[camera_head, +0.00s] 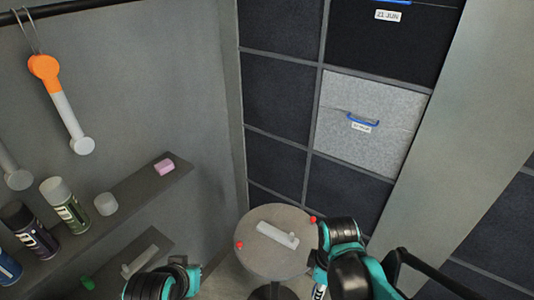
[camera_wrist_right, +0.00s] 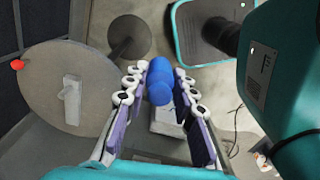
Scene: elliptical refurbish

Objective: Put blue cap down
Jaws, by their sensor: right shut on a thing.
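The blue cap (camera_wrist_right: 160,88) shows in the right wrist view between the fingers of my right gripper (camera_wrist_right: 158,100), which is shut on it. The cap is held in the air to the right of the round grey table (camera_wrist_right: 40,108), apart from its top. In the head view the right arm reaches down beside the table's right edge, and the cap is hidden there. Part of my left arm shows at the bottom left of the head view, but its fingers are not visible.
The round table (camera_head: 262,262) bears a white elongated part (camera_head: 277,235) and red pieces at its rim (camera_head: 239,245). A wall shelf (camera_head: 120,207) at left holds spray cans, a white cap (camera_head: 105,204) and a pink block (camera_head: 164,167). A compartment rack (camera_head: 290,100) stands behind.

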